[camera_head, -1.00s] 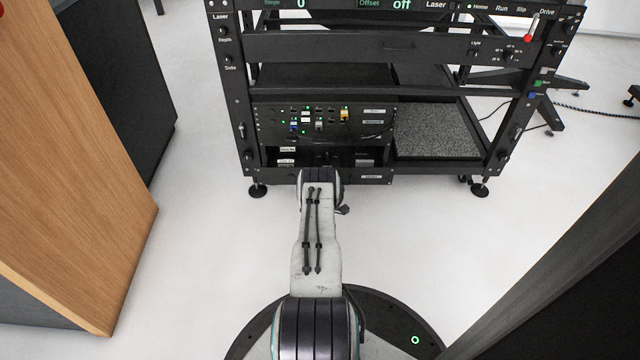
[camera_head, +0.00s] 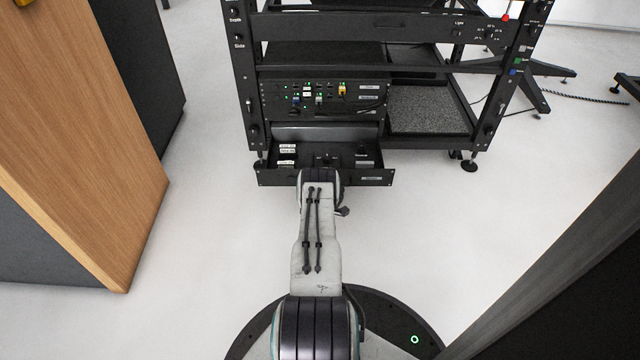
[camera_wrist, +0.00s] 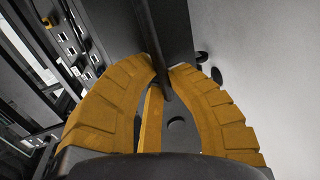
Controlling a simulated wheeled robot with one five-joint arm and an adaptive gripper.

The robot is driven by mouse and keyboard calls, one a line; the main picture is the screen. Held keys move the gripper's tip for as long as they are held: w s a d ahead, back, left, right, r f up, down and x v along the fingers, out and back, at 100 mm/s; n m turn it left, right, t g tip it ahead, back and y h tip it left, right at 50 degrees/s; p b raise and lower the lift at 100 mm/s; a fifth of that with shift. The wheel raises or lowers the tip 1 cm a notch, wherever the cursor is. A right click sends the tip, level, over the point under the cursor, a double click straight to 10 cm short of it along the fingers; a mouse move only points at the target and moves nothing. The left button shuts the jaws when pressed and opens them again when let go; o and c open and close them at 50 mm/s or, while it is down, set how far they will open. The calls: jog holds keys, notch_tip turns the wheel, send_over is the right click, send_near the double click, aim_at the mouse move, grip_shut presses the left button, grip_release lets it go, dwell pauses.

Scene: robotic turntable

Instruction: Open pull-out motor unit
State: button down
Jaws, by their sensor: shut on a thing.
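The pull-out motor unit (camera_head: 372,177) is a black drawer low in the left part of the black rack. It stands out from the rack front, and labelled parts show inside it. My arm reaches its front from below in the head view and hides the middle of that front. My gripper (camera_wrist: 167,76) shows in the wrist view with yellow ribbed fingers. The fingers are closed in around a dark bar (camera_wrist: 150,35), which appears to be the unit's handle. The grip is hidden in the head view.
The rack (camera_head: 262,68) carries a panel with small lights and connectors (camera_head: 320,95) above the unit. A grey textured plate (camera_head: 425,112) lies to its right. A wooden cabinet (camera_head: 110,140) stands at the left. Bare floor (camera_head: 215,220) lies around my base.

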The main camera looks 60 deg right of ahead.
dwell(0.3)
jog(key=c, duration=1.2)
grip_release()
jog(key=shift+a, duration=0.1)
jog(key=shift+v, duration=5.95)
jog(key=shift+s, duration=0.1)
